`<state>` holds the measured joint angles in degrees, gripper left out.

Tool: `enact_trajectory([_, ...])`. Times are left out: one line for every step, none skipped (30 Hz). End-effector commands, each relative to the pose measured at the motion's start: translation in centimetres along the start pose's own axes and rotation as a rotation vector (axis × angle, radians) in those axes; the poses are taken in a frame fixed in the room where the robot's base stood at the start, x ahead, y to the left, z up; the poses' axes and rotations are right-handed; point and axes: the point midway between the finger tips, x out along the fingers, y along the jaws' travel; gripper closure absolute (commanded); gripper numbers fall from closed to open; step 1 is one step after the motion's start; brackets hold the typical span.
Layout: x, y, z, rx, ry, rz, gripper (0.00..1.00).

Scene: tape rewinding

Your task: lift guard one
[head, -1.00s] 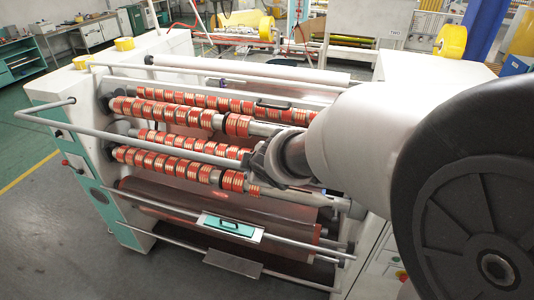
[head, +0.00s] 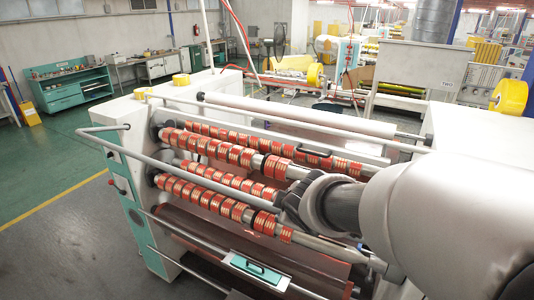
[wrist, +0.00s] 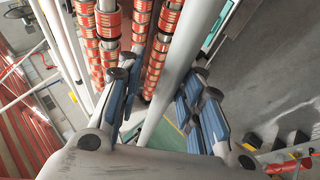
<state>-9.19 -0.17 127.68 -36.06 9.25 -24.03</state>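Guard one appears to be the grey tubular bar (head: 190,171) that runs across the front of the machine, ahead of the rolls, with a bent end at the left. My gripper (head: 288,206) is at the bar's right part in the head view, where my wrist hides the bar beyond. In the wrist view, the blue-padded fingers of my gripper (wrist: 163,75) stand wide apart. The grey bar (wrist: 185,62) passes between them in that view, with gaps to the pads. I cannot tell how deep the bar lies between the fingers.
Shafts with red-and-gold tape rolls (head: 210,148) lie close behind the bar. A lower rail with a teal-and-white plate (head: 256,267) runs below. The white machine side (head: 135,150) stands at the left. Open floor (head: 55,235) lies left of the machine.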

Motion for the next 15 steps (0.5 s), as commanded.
enact_trajectory([0.0, -0.1, 0.0, 0.0, -0.001, -0.001, 0.62])
enact_trajectory([0.0, -0.1, 0.0, 0.0, -0.001, -0.002, 0.62])
enact_trajectory([0.1, -0.1, 0.1, 0.0, -0.002, -0.003, 0.62])
enact_trajectory([0.1, -0.2, 0.1, 0.0, -0.002, -0.003, 0.62])
enact_trajectory([0.1, -0.2, 0.1, 0.0, -0.002, -0.004, 0.62])
enact_trajectory([0.1, -0.2, 0.1, -0.001, -0.003, -0.005, 0.62])
enact_trajectory([0.1, -0.2, 0.1, -0.001, -0.003, -0.005, 0.62])
enact_trajectory([0.1, -0.3, 0.1, -0.001, -0.003, -0.005, 0.62])
enact_trajectory([0.1, -0.3, 0.1, -0.001, -0.003, -0.005, 0.62])
enact_trajectory([0.0, -0.3, 0.1, -0.001, -0.003, -0.005, 0.62])
enact_trajectory([-0.1, -0.3, 0.1, 0.0, -0.003, -0.005, 0.62])
enact_trajectory([-0.4, -0.2, 0.1, 0.001, -0.003, -0.004, 0.62])
enact_trajectory([-0.7, -0.2, 0.1, 0.0, -0.003, -0.003, 0.62])
enact_trajectory([-1.0, -0.2, 0.1, 0.001, -0.002, -0.002, 0.62])
enact_trajectory([-1.5, -0.2, 0.1, 0.0, -0.002, -0.002, 0.62])
